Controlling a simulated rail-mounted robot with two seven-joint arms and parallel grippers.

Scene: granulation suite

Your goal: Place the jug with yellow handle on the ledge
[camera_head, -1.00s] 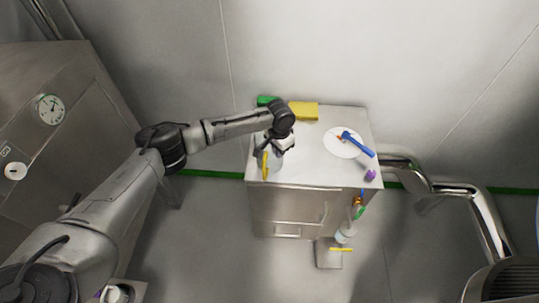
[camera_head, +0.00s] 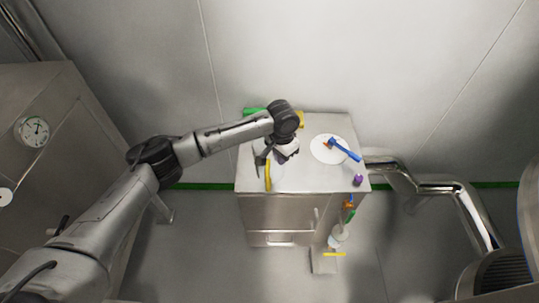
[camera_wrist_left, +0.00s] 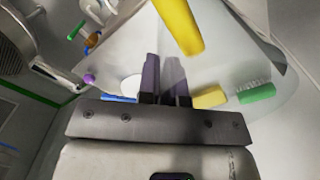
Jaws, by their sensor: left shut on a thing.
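The jug with yellow handle is a clear, pale vessel (camera_head: 279,172) over the front left of the steel cabinet's top; whether it touches the top cannot be told. Its yellow handle (camera_head: 268,177) points to the front and shows large at the top of the left wrist view (camera_wrist_left: 180,24). My left gripper (camera_head: 264,157) is shut on the jug, behind the handle; its dark fingers show in the wrist view (camera_wrist_left: 164,76). Which surface is the ledge is unclear; the cabinet top (camera_head: 315,181) is a flat raised surface. My right gripper is not in view.
A white plate (camera_head: 322,157) with a blue-handled tool (camera_head: 345,151) is at the right of the top, near a purple item (camera_head: 358,180). A green item (camera_head: 254,112) and yellow block (camera_head: 301,120) lie at the back. Pipes (camera_head: 435,183) run at right.

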